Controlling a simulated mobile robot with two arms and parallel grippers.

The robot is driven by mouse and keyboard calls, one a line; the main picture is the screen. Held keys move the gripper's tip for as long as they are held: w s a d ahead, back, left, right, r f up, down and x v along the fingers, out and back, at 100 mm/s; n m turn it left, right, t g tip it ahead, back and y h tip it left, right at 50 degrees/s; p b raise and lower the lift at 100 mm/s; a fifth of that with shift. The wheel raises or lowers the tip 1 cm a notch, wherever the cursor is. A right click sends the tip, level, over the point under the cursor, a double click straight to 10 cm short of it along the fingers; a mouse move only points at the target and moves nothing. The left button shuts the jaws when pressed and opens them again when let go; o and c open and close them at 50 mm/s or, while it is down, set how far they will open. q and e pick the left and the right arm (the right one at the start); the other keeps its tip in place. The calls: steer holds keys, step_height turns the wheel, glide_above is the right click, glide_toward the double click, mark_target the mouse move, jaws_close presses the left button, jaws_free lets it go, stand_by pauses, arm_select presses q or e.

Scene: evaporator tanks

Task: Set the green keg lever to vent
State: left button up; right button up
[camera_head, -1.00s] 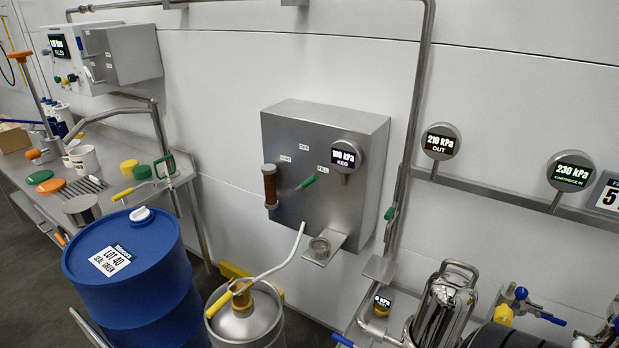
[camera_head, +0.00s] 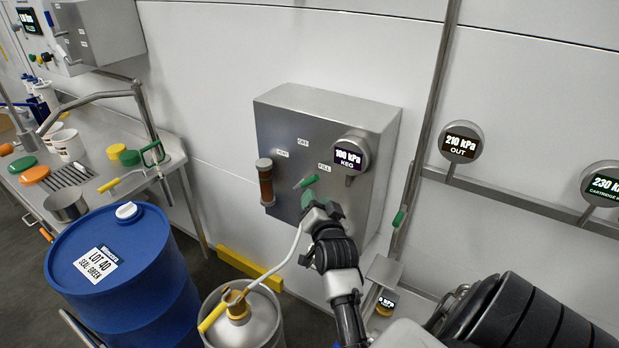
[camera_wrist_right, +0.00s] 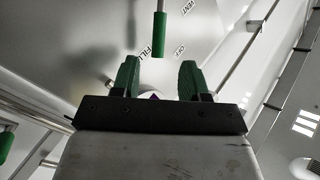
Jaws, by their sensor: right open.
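The green keg lever (camera_head: 307,181) is on the front of the grey wall box (camera_head: 290,225), below the KEG gauge (camera_head: 349,157). Its handle points right and slightly up, toward the FILL label (camera_head: 323,169). The VENT label (camera_head: 282,154) is at the left and the OFF label (camera_head: 303,142) is at the top. My right gripper (camera_head: 309,199) is just below the handle, green fingertips toward the box. In the wrist view the right gripper (camera_wrist_right: 157,78) is open and empty, with the green handle (camera_wrist_right: 159,35) ahead of the gap between its fingers. My left gripper is out of view.
A white hose runs from the keg (camera_head: 250,328) up beside my right gripper. A brown sight tube (camera_head: 266,185) is left of the lever. A blue drum (camera_head: 125,265) stands left of the keg. A green-handled valve (camera_head: 398,218) is on the pipe to the right.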

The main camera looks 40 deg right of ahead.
mark_target(310, 184)
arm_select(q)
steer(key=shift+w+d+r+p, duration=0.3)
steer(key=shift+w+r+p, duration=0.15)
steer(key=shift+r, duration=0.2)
arm_select(e)
steer(key=shift+x, duration=4.3)
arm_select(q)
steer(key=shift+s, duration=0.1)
arm_select(e)
steer(key=shift+f, duration=0.15)
steer(key=shift+c, duration=0.3)
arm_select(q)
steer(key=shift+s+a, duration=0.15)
arm_select(e)
jaws_close()
